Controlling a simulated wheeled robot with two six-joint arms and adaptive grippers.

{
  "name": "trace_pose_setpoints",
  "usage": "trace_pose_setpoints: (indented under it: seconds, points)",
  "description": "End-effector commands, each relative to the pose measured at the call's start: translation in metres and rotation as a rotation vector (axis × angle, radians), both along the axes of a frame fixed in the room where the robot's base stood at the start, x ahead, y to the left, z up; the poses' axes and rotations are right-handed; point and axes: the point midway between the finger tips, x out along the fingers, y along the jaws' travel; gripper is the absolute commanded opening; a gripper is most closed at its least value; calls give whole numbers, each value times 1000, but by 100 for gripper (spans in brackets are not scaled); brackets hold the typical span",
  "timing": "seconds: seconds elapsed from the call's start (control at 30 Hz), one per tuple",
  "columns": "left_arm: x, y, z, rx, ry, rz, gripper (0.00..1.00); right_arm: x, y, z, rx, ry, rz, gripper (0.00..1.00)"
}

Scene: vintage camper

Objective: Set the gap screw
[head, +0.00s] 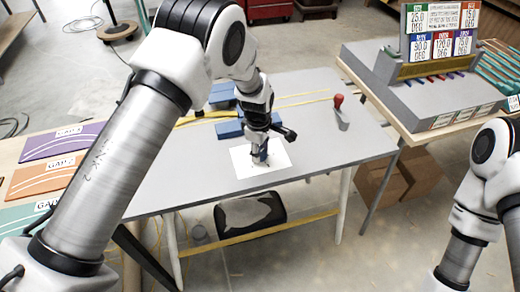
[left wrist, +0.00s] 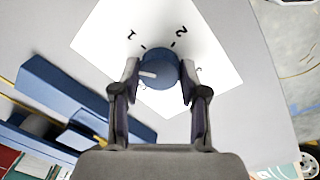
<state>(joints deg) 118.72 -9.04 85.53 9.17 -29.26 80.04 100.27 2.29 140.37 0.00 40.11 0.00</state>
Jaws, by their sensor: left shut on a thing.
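The gap screw appears as a round blue knob (left wrist: 160,68) with a white pointer line, on a white sheet (left wrist: 215,70) marked 1 and 2 with short ticks. In the left wrist view the pointer points left, away from both ticks. My left gripper (left wrist: 160,80) has its fingers on either side of the knob, shut on it. In the head view my left gripper (head: 260,153) reaches down to the white sheet (head: 245,168) on the grey table (head: 310,140); it partly hides the blue knob (head: 264,154). My right gripper is out of view.
Blue blocks (head: 230,130) lie just behind the sheet. A red-topped grey piece (head: 341,112) stands toward the table's right. Coloured gap cards (head: 50,180) lie at left. A grey rack with degree signs (head: 430,85) stands at right. The table's right part is mostly clear.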

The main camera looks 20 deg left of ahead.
Motion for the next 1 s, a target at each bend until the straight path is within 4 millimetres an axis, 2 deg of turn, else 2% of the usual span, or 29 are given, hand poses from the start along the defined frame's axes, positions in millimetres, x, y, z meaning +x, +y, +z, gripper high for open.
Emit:
trace_pose_setpoints:
  seconds: [0.03, 1.0]
  points:
    - [-5, 0, -4, 0, 14, -41, 9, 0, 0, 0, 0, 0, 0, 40]
    - [-5, 2, -5, -4, 13, -964, 9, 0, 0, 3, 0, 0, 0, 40]
